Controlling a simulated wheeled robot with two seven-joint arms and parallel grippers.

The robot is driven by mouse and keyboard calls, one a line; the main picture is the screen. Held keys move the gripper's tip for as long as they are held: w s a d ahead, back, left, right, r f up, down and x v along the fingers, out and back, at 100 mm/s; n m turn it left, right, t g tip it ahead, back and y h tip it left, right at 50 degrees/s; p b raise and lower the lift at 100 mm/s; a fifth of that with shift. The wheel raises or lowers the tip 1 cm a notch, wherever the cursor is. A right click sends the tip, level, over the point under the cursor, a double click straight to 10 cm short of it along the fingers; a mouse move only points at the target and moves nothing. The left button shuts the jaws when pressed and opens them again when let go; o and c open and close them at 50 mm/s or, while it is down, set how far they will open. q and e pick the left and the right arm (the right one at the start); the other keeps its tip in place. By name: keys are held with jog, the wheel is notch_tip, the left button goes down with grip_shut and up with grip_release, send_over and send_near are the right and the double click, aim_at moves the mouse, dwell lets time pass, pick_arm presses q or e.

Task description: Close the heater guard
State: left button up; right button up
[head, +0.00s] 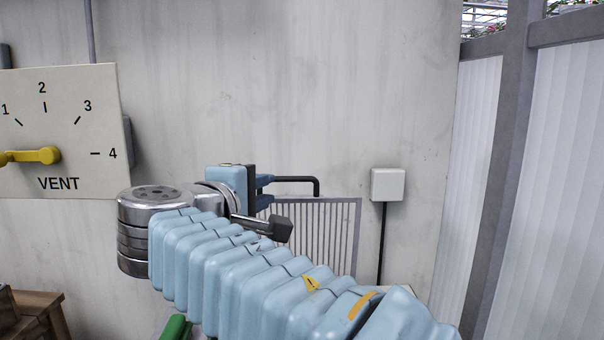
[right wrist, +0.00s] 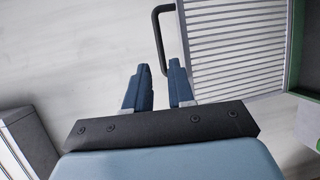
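The heater guard seems to be the grey slatted panel (head: 318,228) low on the wall in the head view, partly hidden behind my right arm; it also shows at upper right in the right wrist view (right wrist: 237,47). A black bar handle (head: 300,179) sticks out at its upper left. My right gripper (head: 265,190) is beside the handle. In the right wrist view its two blue fingers (right wrist: 160,72) are apart, with the handle (right wrist: 158,32) reaching to between their tips; I cannot tell whether they touch it. My left gripper is not in view.
A VENT dial board (head: 75,115) with a yellow pointer is on the wall at left. A white box (head: 387,184) with a dark cable is on the wall right of the guard. A wooden piece (head: 38,310) stands at lower left. A green frame (right wrist: 296,60) edges the wrist view.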

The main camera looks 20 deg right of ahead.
aim_at(288, 180)
jog(key=p+x, duration=0.2)
jog(key=x, duration=1.1)
jog(key=shift+w+d, duration=0.15)
grip_shut()
